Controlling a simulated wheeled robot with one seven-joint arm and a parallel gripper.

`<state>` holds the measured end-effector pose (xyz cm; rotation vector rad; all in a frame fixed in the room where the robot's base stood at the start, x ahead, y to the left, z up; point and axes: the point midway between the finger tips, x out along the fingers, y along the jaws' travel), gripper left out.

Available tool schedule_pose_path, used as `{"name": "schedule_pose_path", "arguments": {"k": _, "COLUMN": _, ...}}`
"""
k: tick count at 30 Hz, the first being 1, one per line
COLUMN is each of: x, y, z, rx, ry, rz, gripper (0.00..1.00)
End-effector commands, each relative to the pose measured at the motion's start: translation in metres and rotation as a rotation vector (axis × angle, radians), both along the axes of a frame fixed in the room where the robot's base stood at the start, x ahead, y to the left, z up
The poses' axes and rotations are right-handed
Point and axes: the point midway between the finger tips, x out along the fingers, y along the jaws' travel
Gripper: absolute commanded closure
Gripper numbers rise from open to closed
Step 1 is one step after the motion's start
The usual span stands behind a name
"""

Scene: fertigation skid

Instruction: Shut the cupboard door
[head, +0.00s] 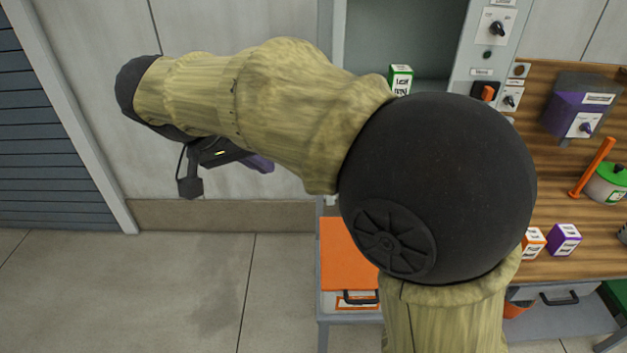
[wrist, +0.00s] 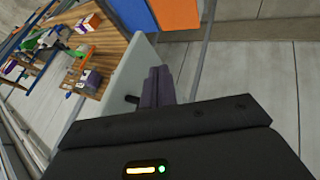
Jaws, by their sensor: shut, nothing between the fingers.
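The cupboard (head: 405,38) stands open at the top centre of the head view, its grey-green inside showing. A green and white box (head: 400,77) is in it, partly hidden by my arm. A pale panel with a dark handle, which looks like the cupboard door (wrist: 117,84), stands edge-out in the wrist view. I cannot make out the door in the head view, where my arm covers much of the middle. My gripper (head: 262,164) is left of the cupboard. Its purple fingers (wrist: 158,82) are shut and empty, close beside the panel's right side; I cannot tell whether they touch.
A wooden worktop (head: 570,250) on the right holds a purple box (head: 564,239), a green-lidded pot (head: 606,184) and an orange lever (head: 592,167). An orange-topped unit (head: 347,246) stands below the cupboard. The floor (head: 150,290) at the left is clear.

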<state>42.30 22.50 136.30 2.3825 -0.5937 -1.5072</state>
Motion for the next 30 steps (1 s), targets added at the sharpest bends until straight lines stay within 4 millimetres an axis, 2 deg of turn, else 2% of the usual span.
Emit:
{"name": "schedule_pose_path", "arguments": {"k": 8, "x": 0.006, "y": -0.009, "z": -0.013, "rx": -0.003, "ry": 0.004, "rz": -0.001, "gripper": 1.0}}
{"name": "schedule_pose_path", "arguments": {"k": 23, "x": 0.039, "y": -0.053, "z": -0.081, "rx": -0.004, "ry": 0.006, "rz": -0.008, "gripper": 1.0}}
{"name": "schedule_pose_path", "arguments": {"k": 27, "x": 0.038, "y": -0.076, "z": -0.077, "rx": -0.001, "ry": 0.003, "rz": -0.01, "gripper": 1.0}}
{"name": "schedule_pose_path", "arguments": {"k": 30, "x": 0.039, "y": -0.086, "z": -0.078, "rx": 0.0, "ry": 0.002, "rz": -0.009, "gripper": 1.0}}
